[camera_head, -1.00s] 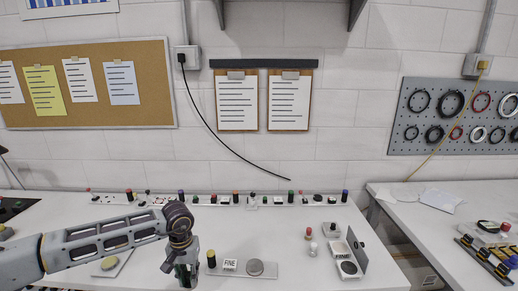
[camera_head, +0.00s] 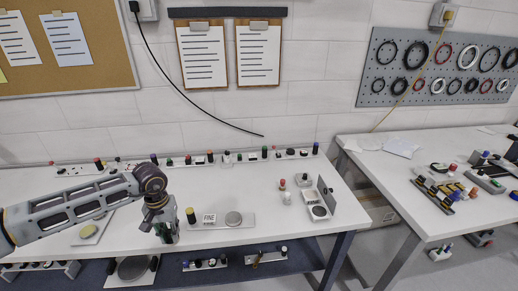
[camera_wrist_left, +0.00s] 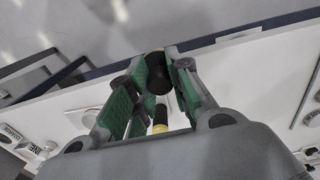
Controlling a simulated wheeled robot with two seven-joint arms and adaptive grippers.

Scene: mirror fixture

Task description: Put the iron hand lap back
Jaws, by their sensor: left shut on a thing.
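My left gripper (camera_head: 167,232) is at the front of the white table, left of a plate (camera_head: 247,222) with a FINE label and a grey disc (camera_head: 233,218). In the left wrist view its green-padded fingers (camera_wrist_left: 150,85) are shut on a dark, round-ended piece (camera_wrist_left: 158,73). I take this piece to be the iron hand lap; the fingers hide much of it. A black knob with a yellow band (camera_wrist_left: 160,120) shows between the fingers. A black-topped peg (camera_head: 190,215) stands just right of the gripper in the head view. My right gripper is out of view.
A row of small knobs and bottles lines the table's back edge (camera_head: 210,157). A pale tray with an upright dark plate (camera_head: 326,194) stands at the right. A plate with a yellowish disc (camera_head: 88,232) lies left. A lower shelf (camera_head: 222,270) holds more parts.

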